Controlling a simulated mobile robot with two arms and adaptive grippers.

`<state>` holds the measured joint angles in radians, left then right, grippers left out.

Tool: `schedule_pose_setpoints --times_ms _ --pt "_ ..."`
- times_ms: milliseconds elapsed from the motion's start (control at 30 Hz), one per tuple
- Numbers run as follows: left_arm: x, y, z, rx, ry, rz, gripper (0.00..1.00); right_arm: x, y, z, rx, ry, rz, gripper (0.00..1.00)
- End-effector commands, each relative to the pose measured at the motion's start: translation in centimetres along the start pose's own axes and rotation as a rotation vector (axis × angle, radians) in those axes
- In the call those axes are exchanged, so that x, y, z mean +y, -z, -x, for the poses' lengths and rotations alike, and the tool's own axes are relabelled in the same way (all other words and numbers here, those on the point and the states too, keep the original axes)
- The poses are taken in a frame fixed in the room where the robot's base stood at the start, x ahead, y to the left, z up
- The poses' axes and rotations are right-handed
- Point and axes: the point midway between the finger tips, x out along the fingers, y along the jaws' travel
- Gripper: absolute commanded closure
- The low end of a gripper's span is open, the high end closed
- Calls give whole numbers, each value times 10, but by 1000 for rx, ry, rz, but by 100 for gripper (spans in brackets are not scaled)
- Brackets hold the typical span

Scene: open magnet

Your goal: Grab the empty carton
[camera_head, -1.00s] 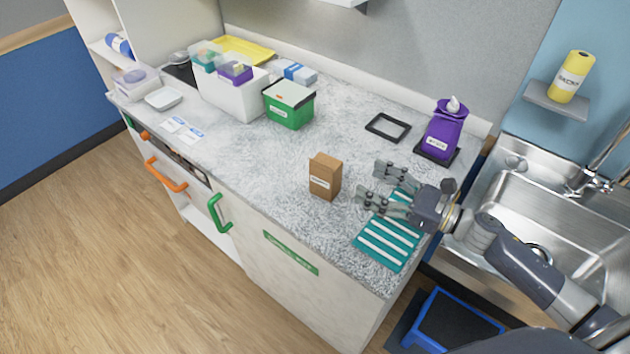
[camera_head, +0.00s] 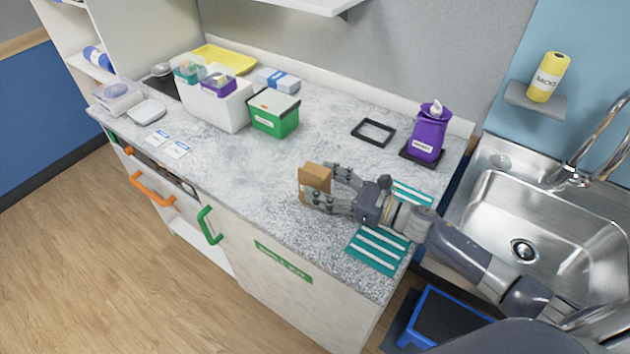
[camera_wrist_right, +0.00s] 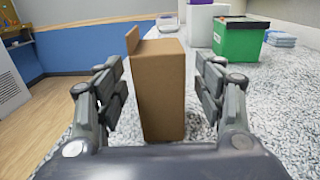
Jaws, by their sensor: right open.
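The brown carton (camera_head: 315,176) stands upright on the speckled counter with its top flap raised. My right gripper (camera_head: 326,184) is open, with its fingers on either side of the carton in the head view. In the right wrist view the carton (camera_wrist_right: 160,88) stands between the two open fingers of the right gripper (camera_wrist_right: 163,100), with a visible gap on each side. Part of the carton's lower side is hidden by a finger in the head view. My left gripper is not in view.
A green box (camera_head: 273,117) and a white bin (camera_head: 225,108) stand behind left. A purple bottle (camera_head: 429,135) and black frame (camera_head: 373,132) are at the back right. A teal striped mat (camera_head: 372,262) lies under my right arm. The counter left of the carton is clear.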

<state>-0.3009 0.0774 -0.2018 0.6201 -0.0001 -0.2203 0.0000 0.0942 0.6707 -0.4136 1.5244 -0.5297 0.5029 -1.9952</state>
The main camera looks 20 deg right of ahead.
Motion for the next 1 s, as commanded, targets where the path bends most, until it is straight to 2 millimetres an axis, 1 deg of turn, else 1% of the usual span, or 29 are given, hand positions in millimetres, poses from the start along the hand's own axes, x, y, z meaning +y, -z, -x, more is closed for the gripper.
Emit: schedule_pose_setpoints --times_ms 33,100,200,433,467,500,633,1000 --pt "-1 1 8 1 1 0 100 0 -4 -8 -2 0 -2 37" --pt "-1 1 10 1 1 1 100 0 -3 -17 -3 1 -1 37" --pt "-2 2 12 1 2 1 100 0 -1 -24 -1 0 0 37" --pt "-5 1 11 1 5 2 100 0 1 -25 0 0 0 37" --pt "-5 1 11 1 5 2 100 0 1 -25 0 0 0 39" --pt "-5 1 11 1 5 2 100 0 1 -25 0 0 0 48" --pt "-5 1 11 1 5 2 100 0 1 -25 0 0 0 77" --pt "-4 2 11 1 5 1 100 0 0 -25 0 0 0 77"
